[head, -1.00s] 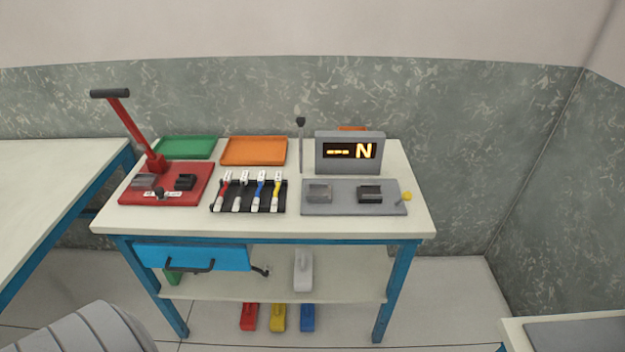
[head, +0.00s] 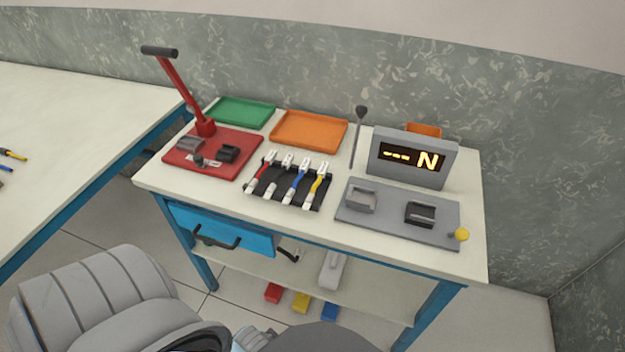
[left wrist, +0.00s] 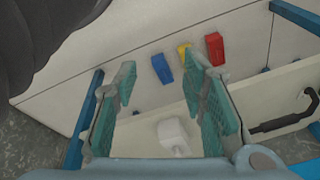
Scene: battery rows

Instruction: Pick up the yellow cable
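The yellow cable (head: 318,186) lies in the black rack (head: 262,188) on the white table, at the right end of the row, beside a blue cable (head: 297,182), a white one (head: 278,175) and a red one (head: 263,170). It has white connectors at its ends. In the left wrist view my left gripper (left wrist: 165,85) has its two green-padded fingers wide apart with nothing between them, over the lower shelf and floor. The cable is not in that view. My right gripper is in neither view.
A red press (head: 195,158), green tray (head: 244,110), orange tray (head: 310,130) and grey tester (head: 412,158) with a fixture plate (head: 380,220) surround the rack. A blue drawer (head: 220,230) hangs below the tabletop. Another table (head: 75,115) stands left.

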